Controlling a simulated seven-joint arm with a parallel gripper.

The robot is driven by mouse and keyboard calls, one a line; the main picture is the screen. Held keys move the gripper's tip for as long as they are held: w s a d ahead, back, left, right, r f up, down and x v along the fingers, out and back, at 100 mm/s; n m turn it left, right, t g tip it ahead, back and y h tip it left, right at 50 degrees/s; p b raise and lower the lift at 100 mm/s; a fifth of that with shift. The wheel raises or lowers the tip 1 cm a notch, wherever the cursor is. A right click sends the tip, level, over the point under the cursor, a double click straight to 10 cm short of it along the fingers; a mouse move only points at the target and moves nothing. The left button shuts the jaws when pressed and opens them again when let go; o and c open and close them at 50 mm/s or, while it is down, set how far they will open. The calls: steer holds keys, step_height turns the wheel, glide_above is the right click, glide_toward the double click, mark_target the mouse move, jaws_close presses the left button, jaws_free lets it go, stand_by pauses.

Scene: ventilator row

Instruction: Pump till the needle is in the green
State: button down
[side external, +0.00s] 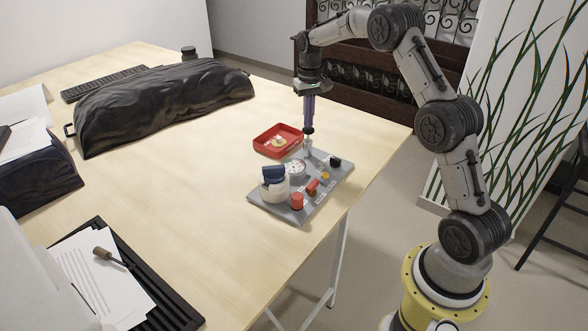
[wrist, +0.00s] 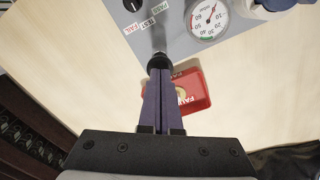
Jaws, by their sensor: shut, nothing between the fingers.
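My gripper (side external: 308,125) points straight down, its purple fingers closed together. In the wrist view, my gripper (wrist: 160,72) has its tips at the black knob (wrist: 160,61) on top of a pale upright rod. In the side view the rod (side external: 307,147) stands at the back of the grey panel (side external: 268,209), directly below the fingers. Whether the tips touch the knob is hard to tell. The round white gauge (wrist: 208,20) has a red needle pointing toward the upper right of its face and a small green band at its lower edge. The needle appears away from the green.
The panel also carries a red cylinder (side external: 297,201), a white cup with a dark blue top (side external: 274,182), and a black knob (side external: 335,162). A red tray (side external: 268,151) sits just behind it. A black draped bundle (side external: 165,105) lies farther left; the table between is clear.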

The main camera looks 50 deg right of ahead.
steer(key=shift+f, duration=1.8)
steer(key=shift+r, duration=1.45)
steer(key=shift+f, duration=1.35)
steer(key=shift+r, duration=1.35)
steer(key=shift+f, duration=0.1)
